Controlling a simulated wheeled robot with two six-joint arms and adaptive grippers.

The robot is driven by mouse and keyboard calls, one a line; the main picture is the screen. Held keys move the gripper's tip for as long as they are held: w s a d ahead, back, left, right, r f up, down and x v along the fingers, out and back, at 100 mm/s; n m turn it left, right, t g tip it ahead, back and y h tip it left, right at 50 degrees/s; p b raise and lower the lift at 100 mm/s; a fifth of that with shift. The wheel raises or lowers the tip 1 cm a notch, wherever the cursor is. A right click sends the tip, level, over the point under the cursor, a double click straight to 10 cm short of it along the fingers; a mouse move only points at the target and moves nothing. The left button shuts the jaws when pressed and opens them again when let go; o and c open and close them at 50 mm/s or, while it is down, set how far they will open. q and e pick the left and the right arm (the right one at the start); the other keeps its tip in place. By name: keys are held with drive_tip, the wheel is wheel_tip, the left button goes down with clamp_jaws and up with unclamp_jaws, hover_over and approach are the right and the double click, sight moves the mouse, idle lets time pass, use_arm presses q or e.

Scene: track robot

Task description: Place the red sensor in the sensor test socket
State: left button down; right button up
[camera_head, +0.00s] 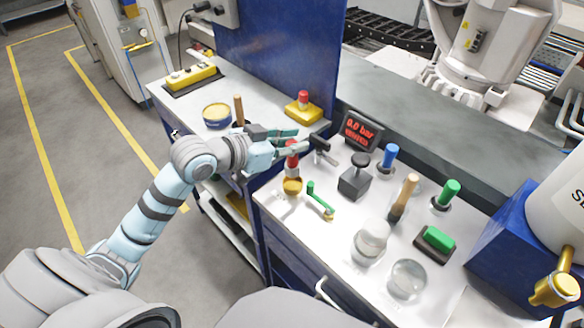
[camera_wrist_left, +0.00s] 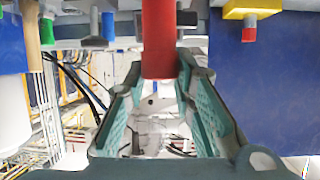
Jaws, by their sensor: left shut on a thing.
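The red sensor (camera_head: 292,160) is upright between the fingers of my left gripper (camera_head: 293,143), which is shut on it over the front edge area of the white bench. In the left wrist view the red cylinder (camera_wrist_left: 158,45) stands between the two teal fingers (camera_wrist_left: 162,100) and runs out of the top of the picture. A gold rounded piece (camera_head: 292,186) shows directly below the red body; I cannot tell whether it is the sensor's lower end or the test socket. A lit display (camera_head: 361,130) reads 0.0 bar, vented. My right gripper is not in view.
A green-handled brass valve (camera_head: 321,203) lies close right of the sensor. A grey block with a black knob (camera_head: 355,180), a blue cylinder (camera_head: 389,156), a green cylinder (camera_head: 448,192) and glass domes (camera_head: 371,240) crowd the bench. A yellow box with a red button (camera_head: 303,108) stands behind.

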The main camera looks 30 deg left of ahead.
sight(288, 161)
use_arm(q)
drive_tip(key=shift+s+f, duration=0.1)
drive_tip(key=shift+f, duration=0.5)
drive_tip(key=f+b, duration=0.1)
drive_tip(key=f, duration=0.3)
drive_tip(key=shift+w+f, duration=0.15)
drive_tip(key=shift+w, duration=0.05)
drive_tip(key=shift+s+f, duration=0.1)
drive_tip(key=c, duration=1.3)
unclamp_jaws()
drive_tip(key=shift+c, duration=0.2)
drive_tip(key=shift+s+r, duration=0.1)
drive_tip(key=shift+r, duration=0.2)
drive_tip(key=p+v, duration=0.9)
drive_tip(key=v, duration=0.2)
drive_tip(key=shift+s+p, duration=0.3)
drive_tip(key=shift+p, duration=0.05)
